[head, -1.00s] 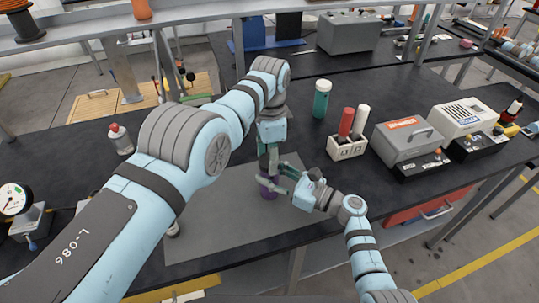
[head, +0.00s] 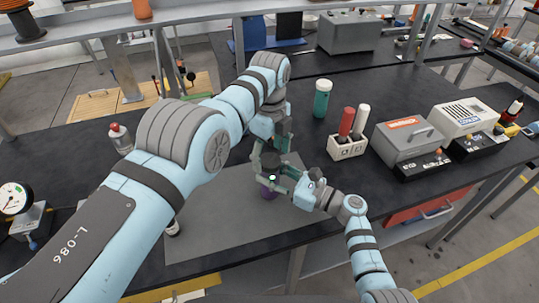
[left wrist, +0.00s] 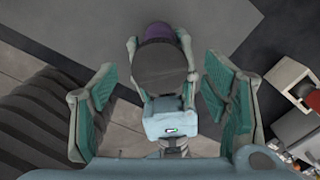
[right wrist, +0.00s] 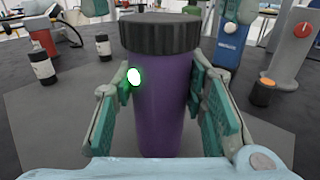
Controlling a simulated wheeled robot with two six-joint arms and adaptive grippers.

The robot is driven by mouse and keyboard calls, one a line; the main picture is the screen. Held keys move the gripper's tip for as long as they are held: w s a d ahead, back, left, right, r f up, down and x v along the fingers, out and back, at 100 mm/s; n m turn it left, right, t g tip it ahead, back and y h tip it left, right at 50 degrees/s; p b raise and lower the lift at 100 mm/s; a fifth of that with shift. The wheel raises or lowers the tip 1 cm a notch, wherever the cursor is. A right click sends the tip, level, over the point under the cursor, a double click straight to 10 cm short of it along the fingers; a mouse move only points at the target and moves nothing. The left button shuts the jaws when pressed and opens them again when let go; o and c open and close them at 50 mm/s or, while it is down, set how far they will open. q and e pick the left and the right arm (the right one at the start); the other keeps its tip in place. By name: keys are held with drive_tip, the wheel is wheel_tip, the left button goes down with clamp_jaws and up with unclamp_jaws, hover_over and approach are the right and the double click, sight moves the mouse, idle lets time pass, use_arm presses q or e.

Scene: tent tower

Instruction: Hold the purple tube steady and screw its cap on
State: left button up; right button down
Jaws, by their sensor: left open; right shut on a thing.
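The purple tube (right wrist: 162,110) stands upright between the fingers of my right gripper (right wrist: 165,105). Its black ribbed cap (right wrist: 160,35) sits on top of the tube; I cannot tell how tight it is. In the head view the tube (head: 268,192) is low over the grey mat, its upper part hidden by the grippers. My left gripper (head: 270,155) is open above the cap. In the left wrist view the cap's dark round top (left wrist: 160,75) lies between the spread left fingers (left wrist: 162,100), with gaps on both sides.
A grey mat (head: 215,225) lies under the tube on the black bench. A teal bottle (head: 322,98) and a white holder (head: 347,149) with red and white tubes stand to the right.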

use_arm(q)
wheel_tip(320, 180, up, 7)
drive_tip(key=shift+f, duration=0.2)
use_arm(e)
drive_tip(key=shift+f, duration=0.15)
drive_tip(key=c, duration=0.9)
unclamp_jaws()
drive_tip(key=v, duration=1.2)
use_arm(q)
drive_tip(key=shift+a+f, duration=0.1)
drive_tip(key=shift+a, duration=0.05)
